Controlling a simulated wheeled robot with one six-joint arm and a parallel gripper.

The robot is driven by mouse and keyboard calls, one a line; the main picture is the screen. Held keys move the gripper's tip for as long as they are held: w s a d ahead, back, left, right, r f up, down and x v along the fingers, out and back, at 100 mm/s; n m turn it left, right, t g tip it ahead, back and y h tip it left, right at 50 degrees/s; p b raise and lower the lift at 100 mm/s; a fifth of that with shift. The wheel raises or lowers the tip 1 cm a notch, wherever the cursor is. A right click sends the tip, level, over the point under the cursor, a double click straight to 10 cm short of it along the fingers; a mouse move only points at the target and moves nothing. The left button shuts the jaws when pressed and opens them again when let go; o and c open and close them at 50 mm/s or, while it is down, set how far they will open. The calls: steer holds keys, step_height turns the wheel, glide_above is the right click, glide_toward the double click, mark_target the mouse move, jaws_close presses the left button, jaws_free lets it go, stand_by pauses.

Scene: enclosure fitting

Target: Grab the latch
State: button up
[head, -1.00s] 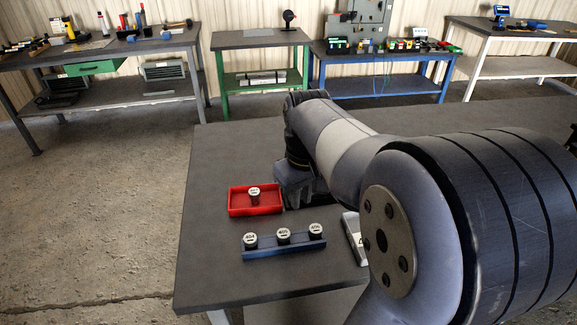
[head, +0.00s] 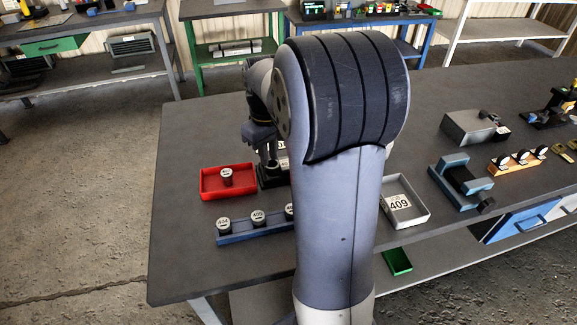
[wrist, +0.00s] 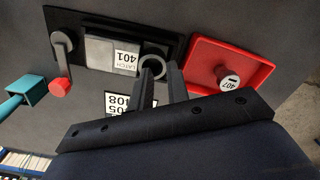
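The latch (wrist: 100,52) is a pale grey block with a label reading LATCH 401, seen in the wrist view. It sits in a black base (wrist: 84,21), with a dark ring (wrist: 153,67) at its right end. My gripper (wrist: 162,72) is open, its two dark fingers apart with the tips at or just above the ring. I cannot tell whether they touch it. In the head view, my gripper (head: 268,152) is above the black base (head: 270,180), and my arm hides most of the latch.
A red tray (wrist: 258,76) with a round part marked 407 (wrist: 228,81) lies close to the right of my fingers. A lever with a red knob (wrist: 60,86) stands left of the latch. A blue rack (head: 248,235) and a grey tray (head: 416,217) are nearer.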

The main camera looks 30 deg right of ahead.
steer(key=shift+w+a+f, duration=0.15)
steer(key=shift+f, duration=1.75)
steer(key=shift+c, duration=0.6)
jaws_close()
